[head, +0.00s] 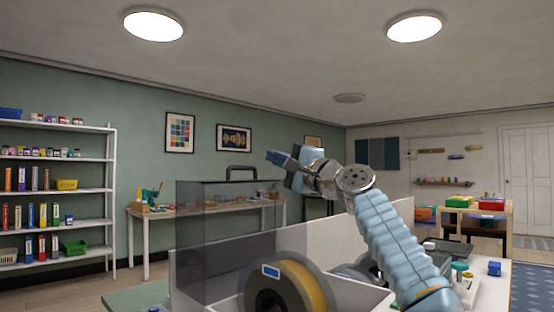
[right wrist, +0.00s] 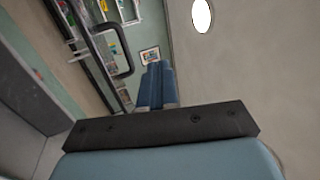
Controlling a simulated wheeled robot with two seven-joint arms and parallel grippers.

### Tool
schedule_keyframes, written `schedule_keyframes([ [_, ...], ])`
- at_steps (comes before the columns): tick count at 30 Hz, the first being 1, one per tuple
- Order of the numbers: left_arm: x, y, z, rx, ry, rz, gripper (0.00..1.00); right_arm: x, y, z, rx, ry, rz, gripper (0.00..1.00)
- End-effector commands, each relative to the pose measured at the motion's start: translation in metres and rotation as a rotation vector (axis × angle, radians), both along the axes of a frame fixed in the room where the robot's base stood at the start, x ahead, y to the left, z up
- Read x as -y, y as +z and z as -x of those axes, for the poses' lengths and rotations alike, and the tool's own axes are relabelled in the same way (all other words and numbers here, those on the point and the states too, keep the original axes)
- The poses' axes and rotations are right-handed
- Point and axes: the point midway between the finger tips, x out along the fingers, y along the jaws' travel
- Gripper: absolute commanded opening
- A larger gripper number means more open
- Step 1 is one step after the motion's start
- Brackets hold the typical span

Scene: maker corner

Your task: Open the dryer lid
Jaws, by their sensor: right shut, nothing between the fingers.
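The dryer (head: 345,235) is a pale open-topped box at the bottom centre of the head view. Its smoky see-through lid (head: 205,235) stands raised, roughly upright, at the box's left side. A dark handle (head: 240,169) sits at the lid's upper edge; the handle also shows in the right wrist view (right wrist: 128,58). My right gripper (head: 280,157) is shut and empty, just right of the handle and apparently apart from it. Its blue fingers (right wrist: 155,86) are together in the wrist view. My left gripper is not in view.
A spool with yellow filament (head: 318,284) shows inside the box, with another grey spool behind. Small jars (head: 460,267) stand on the table to the right. A shelf unit (head: 112,200) and a workbench (head: 210,209) stand along the far green wall.

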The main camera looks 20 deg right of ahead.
Motion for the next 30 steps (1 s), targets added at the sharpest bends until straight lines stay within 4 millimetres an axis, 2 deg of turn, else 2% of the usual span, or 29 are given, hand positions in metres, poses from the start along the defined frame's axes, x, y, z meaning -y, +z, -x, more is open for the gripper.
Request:
schedule_keyframes([
  [5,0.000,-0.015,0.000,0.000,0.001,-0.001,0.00,0.006,-0.009,0.013,0.002,-0.002,0.001,0.00],
  [12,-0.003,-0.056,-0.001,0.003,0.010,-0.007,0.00,0.027,-0.031,0.062,0.002,-0.005,0.001,0.00],
  [19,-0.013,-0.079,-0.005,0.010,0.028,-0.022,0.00,0.044,-0.042,0.104,0.001,-0.003,0.000,0.00],
  [24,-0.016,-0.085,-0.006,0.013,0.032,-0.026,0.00,0.050,-0.045,0.118,0.000,-0.002,0.000,0.00],
  [30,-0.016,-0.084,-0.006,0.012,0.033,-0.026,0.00,0.051,-0.044,0.121,-0.001,0.000,0.000,0.00],
])
